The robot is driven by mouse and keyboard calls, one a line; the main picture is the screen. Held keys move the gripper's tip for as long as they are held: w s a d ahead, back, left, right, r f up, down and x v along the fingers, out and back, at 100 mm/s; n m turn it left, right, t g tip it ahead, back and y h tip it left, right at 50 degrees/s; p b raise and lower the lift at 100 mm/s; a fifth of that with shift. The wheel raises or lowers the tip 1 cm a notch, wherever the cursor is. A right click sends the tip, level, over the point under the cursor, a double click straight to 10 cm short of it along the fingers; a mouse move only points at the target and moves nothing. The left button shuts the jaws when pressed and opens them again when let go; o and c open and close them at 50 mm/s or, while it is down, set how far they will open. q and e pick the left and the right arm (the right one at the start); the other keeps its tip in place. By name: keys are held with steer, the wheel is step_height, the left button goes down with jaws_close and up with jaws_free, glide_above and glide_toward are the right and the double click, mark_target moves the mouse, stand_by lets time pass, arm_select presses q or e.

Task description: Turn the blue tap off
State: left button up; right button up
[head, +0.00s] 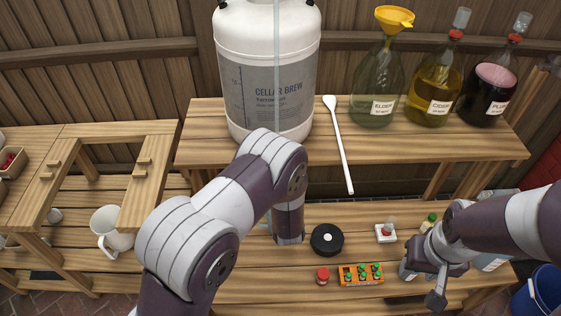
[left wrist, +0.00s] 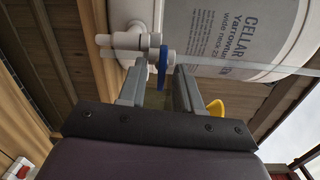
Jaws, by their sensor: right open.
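The white fermenter (head: 268,70) labelled Cellar Brew stands on the upper shelf. Its white tap (left wrist: 125,46) with a blue handle (left wrist: 163,68) shows in the left wrist view; in the head view my left arm hides it. The handle appears as a narrow upright blue piece. My left gripper (left wrist: 158,80) is open, its two grey fingers apart and pointing at the tap. The handle lies near the gap between the fingertips; I cannot tell whether they touch it. My right gripper (head: 421,284) is open over the lower bench at the right, away from the tap.
A white spoon (head: 340,145) and several bottles, one with a yellow funnel (head: 394,18), stand or lie on the upper shelf (head: 420,147). A black disc (head: 327,240), an orange rack (head: 361,275) and a red-capped jar (head: 322,276) are on the lower bench. A white mug (head: 111,232) stands left.

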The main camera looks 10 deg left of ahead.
arm_select(q)
steer(key=v, duration=1.2)
steer(key=shift+s+b, duration=0.35)
